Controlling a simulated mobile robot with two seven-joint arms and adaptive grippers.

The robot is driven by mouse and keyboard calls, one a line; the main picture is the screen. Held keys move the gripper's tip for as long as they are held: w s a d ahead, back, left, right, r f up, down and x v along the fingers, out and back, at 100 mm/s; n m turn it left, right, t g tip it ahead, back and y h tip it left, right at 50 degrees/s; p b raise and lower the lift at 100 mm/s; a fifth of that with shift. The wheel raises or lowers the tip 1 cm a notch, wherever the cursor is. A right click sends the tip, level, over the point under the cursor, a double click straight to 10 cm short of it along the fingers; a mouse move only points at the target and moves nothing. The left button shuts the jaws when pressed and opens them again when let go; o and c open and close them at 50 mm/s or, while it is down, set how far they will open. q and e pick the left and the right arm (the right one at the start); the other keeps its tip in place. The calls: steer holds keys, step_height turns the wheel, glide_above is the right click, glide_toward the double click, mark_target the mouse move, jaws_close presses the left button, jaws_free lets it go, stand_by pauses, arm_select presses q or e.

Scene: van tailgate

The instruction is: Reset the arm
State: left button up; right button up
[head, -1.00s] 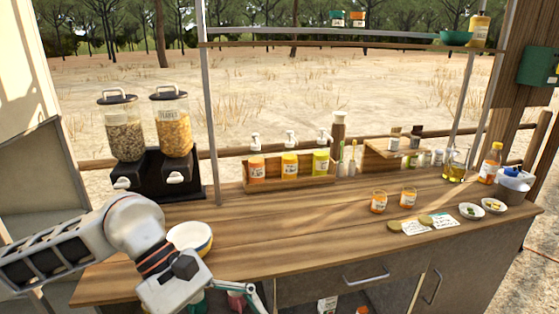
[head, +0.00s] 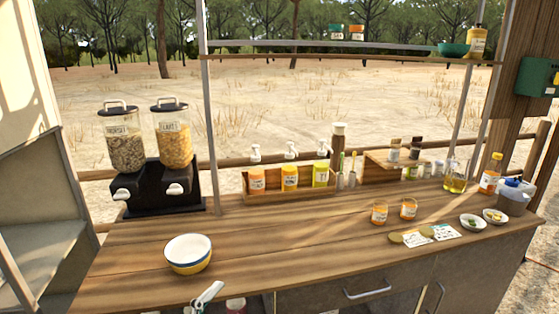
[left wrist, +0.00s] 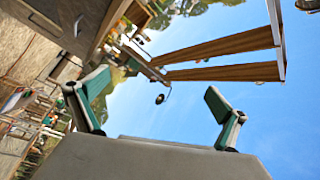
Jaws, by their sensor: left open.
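My left gripper (left wrist: 156,92) shows in the left wrist view with its two green-padded fingers spread wide and nothing between them. In the head view only a small part of it (head: 207,296) shows, at the bottom edge in front of the counter; the rest of the arm is out of the picture. It is apart from the white bowl with a blue and yellow outside (head: 188,254), which stands on the wooden counter (head: 290,243) just behind it. My right gripper is in neither view.
Two cereal dispensers (head: 150,150) stand at the back left. Pump bottles (head: 290,177) stand in a wooden rack along the back. Orange-labelled jars (head: 379,213), cards (head: 417,239) and small dishes (head: 473,222) are at the right. The counter's middle is clear.

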arm_select(q)
steer(key=s+a+f+n+g+y, duration=0.2)
steer(key=s+a+f+n+y, duration=0.1)
steer(key=f, duration=0.6)
steer(key=s+a+f+n+g+y, duration=0.2)
steer(key=s+a+f+n, duration=0.3)
steer(key=f, duration=0.4)
steer(key=s+a+f+n+g+y, duration=0.2)
steer(key=s+a+f+n+y, duration=0.1)
steer(key=f, duration=0.6)
steer(key=s+a+n, duration=0.1)
steer(key=s+n, duration=0.1)
steer(key=s, duration=0.1)
steer(key=shift+f+n+y, duration=0.25)
steer(key=shift+n+y, duration=0.05)
steer(key=shift+s, duration=0.1)
